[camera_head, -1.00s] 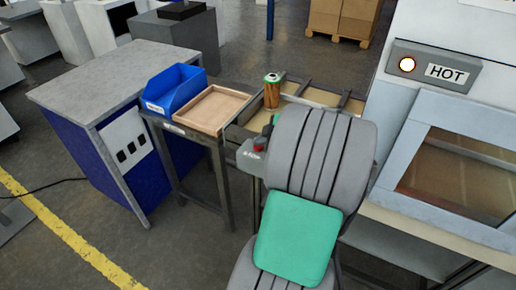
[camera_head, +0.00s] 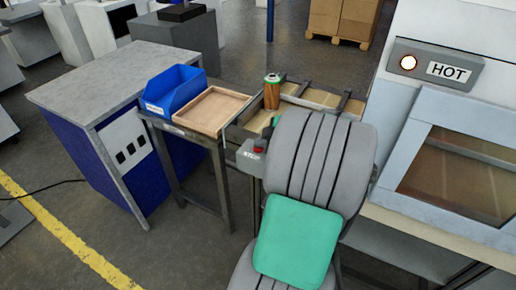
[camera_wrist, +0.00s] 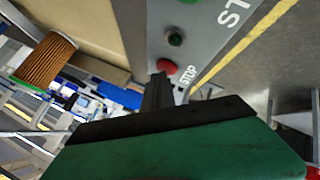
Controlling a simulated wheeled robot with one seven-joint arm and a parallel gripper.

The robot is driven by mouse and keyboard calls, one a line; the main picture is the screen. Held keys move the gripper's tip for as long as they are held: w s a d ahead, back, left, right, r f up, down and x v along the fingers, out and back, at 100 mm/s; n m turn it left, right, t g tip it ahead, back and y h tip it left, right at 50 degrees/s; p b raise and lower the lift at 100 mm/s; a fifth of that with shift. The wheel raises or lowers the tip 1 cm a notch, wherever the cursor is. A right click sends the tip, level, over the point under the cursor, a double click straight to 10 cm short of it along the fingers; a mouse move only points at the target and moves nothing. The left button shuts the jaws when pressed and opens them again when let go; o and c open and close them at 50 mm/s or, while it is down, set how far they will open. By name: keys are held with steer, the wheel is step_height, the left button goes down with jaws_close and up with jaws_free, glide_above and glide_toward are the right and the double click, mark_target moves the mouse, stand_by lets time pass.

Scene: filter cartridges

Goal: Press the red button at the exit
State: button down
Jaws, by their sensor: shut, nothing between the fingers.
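The red button (camera_wrist: 167,67) sits on a grey control box beside the word STOP in the wrist view. It also shows in the head view (camera_head: 259,145), on the box at the near end of the conveyor. My gripper (camera_wrist: 160,82) is shut and empty, with its dark fingertips right at the red button's near edge. I cannot tell whether they touch it. A dark button (camera_wrist: 175,38) and part of a green one (camera_wrist: 190,2) lie farther along the box. In the head view my arm hides the gripper.
A filter cartridge (camera_head: 271,92) stands upright at the conveyor (camera_head: 318,95). A wooden tray (camera_head: 213,108) and a blue bin (camera_head: 175,90) stand to its left. A machine with a HOT sign (camera_head: 448,72) and a lit lamp stands close on the right.

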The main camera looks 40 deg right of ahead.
mark_target(260, 149)
stand_by(0.5)
steer(key=shift+r, duration=0.75)
steer(key=shift+r+p, duration=1.35)
steer(key=shift+r, duration=1.2)
